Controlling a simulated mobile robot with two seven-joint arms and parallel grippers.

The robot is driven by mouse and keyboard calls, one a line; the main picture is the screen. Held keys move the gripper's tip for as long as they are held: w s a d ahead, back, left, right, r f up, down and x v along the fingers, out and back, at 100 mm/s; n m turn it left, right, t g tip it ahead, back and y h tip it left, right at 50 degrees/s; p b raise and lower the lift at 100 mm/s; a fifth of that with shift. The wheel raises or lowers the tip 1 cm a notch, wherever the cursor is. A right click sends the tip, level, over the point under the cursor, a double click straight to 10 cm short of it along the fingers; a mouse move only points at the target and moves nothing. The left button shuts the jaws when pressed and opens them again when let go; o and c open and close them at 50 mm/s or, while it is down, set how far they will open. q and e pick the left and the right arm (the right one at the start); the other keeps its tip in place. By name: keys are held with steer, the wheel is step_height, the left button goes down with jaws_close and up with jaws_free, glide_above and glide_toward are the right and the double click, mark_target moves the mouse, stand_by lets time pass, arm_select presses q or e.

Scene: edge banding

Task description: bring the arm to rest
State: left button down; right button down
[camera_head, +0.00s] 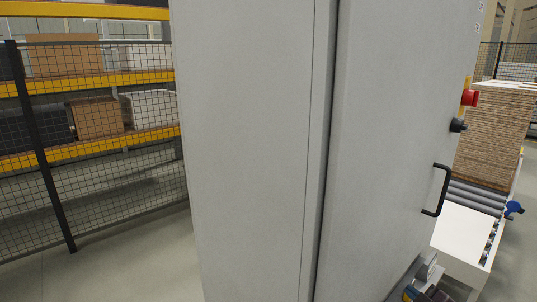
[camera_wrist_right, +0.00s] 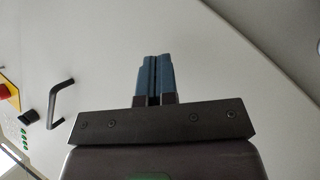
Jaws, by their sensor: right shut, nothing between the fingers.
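My right gripper (camera_wrist_right: 156,60) shows in the right wrist view with its two blue fingers shut together and nothing between them. It is in front of a plain pale grey surface, apart from the black handle at its left; the gap to the surface cannot be judged. In the head view a tall pale grey cabinet (camera_head: 250,150) fills the middle. Its door carries a black handle (camera_head: 437,190), which also shows in the wrist view (camera_wrist_right: 62,103). I cannot clearly make out the right gripper in the head view. My left gripper is not in view.
A red button (camera_head: 469,98) and black knob (camera_head: 458,125) stick out from the cabinet's right edge.

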steer(key=s+a+f+m+g, duration=0.1)
steer(key=s+a+f+m, duration=0.2)
steer(key=s, duration=0.6)
steer(key=s+a+f+m+g+h, duration=0.1)
steer(key=s+a+f+m, duration=0.2)
steer(key=s+a+f, duration=0.2)
steer(key=s+a+f+m+g, duration=0.2)
steer(key=s+a+f, duration=0.3)
steer(key=s, duration=0.7)
steer(key=shift+s+a+m+h, duration=0.3)
steer(key=shift+s+a+m, duration=0.1)
steer(key=shift+m, duration=0.2)
